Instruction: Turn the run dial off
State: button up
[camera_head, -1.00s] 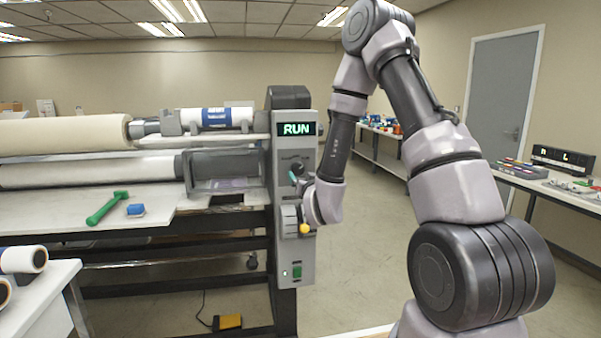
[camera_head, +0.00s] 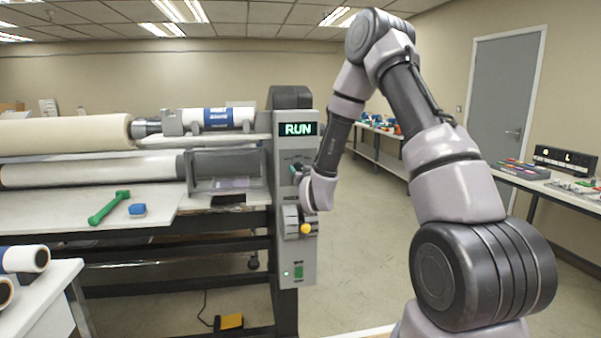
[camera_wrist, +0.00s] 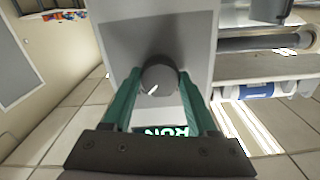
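The run dial (camera_wrist: 159,76) is a round dark grey knob with a white pointer mark, on the laminator's grey control panel (camera_head: 283,225). In the wrist view the mark points to the lower left. The lit display (camera_head: 297,129) above it reads RUN in green. My gripper (camera_wrist: 160,72) has its two green fingers on either side of the dial, with the tips close to its sides. The fingers look apart; I cannot tell whether they touch the knob. In the head view my gripper (camera_head: 297,172) is at the panel and largely covers the dial.
A yellow-knobbed lever (camera_head: 306,229) sits just below my gripper on the panel. A green button (camera_head: 299,273) is lower down. Open floor lies right of the panel.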

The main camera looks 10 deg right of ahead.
jog(key=shift+c, duration=0.8)
jog(key=shift+n, duration=4.3)
jog(key=o, duration=1.4)
